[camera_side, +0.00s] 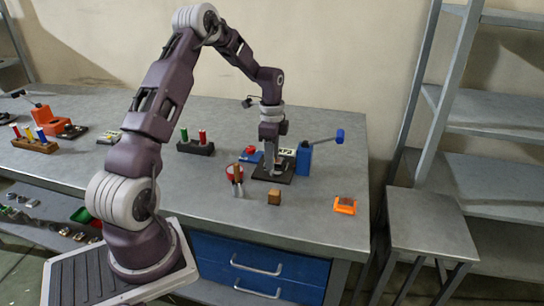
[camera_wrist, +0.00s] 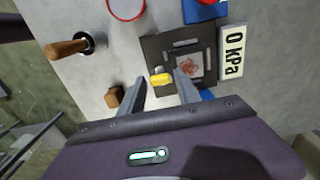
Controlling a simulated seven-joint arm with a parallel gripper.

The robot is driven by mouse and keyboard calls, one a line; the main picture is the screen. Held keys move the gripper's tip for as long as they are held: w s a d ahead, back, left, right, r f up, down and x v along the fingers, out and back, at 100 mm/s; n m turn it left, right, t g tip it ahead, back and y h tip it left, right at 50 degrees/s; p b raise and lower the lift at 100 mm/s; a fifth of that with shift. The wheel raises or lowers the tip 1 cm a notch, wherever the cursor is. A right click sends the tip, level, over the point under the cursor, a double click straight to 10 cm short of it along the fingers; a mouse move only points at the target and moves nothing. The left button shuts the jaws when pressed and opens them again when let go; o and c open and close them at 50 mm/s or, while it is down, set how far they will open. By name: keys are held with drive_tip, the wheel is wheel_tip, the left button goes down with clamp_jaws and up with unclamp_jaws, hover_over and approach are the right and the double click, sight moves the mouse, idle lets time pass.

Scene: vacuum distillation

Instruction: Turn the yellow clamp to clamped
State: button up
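The yellow clamp (camera_wrist: 160,79) is a small yellow piece in the wrist view, at the near left edge of a dark square plate (camera_wrist: 152,46). A paler square with a reddish-brown patch (camera_wrist: 189,66) lies on the plate beside it. My gripper (camera_wrist: 160,75) points down over the plate, with one finger on each side of the clamp and gaps visible between. It is open. In the side view my gripper (camera_side: 271,166) is low over the dark plate (camera_side: 273,180); the clamp cannot be made out there.
A "0 kPa" sign (camera_wrist: 233,51) stands beside the plate. A blue box with a lever (camera_side: 304,158) is close on the right.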

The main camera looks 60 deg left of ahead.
clamp_jaws()
drive_tip(key=shift+n, duration=0.4)
drive_tip(key=n, duration=0.3)
drive_tip(key=shift+n, duration=0.4)
drive_tip(key=n, duration=0.4)
drive_tip(key=shift+n, duration=0.3)
drive_tip(key=n, duration=0.4)
drive_tip(key=shift+n, duration=2.5)
